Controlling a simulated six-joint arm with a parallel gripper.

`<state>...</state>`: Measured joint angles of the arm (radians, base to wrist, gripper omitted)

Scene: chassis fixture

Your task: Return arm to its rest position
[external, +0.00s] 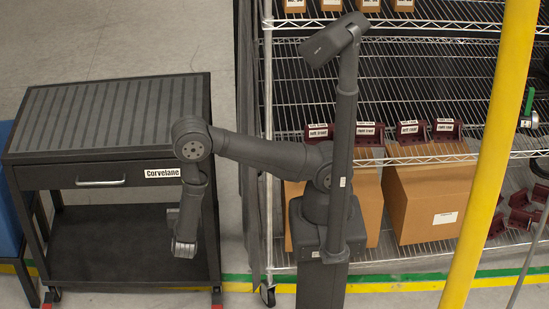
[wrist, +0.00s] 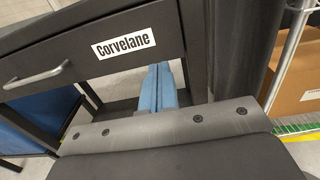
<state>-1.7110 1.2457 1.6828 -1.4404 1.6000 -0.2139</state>
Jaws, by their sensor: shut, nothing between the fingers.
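My arm reaches left from its dark column in the external view, and its forearm bends down in front of the dark cart (external: 110,148). My gripper (external: 184,247) hangs at the low end, in front of the cart's right side and below its drawer. In the wrist view, the two blue fingers (wrist: 158,90) of my gripper lie together, with nothing between them. Behind them is the drawer front (wrist: 90,50) with a silver handle and a white "Corvelane" label. Whether the fingers touch the cart cannot be told.
A wire shelf rack (external: 440,153) stands at right, holding cardboard boxes (external: 430,200) and several maroon brackets (external: 408,133). A yellow post (external: 490,160) stands in front of it. A blue object (external: 8,200) is at the far left. Floor shows between cart and rack.

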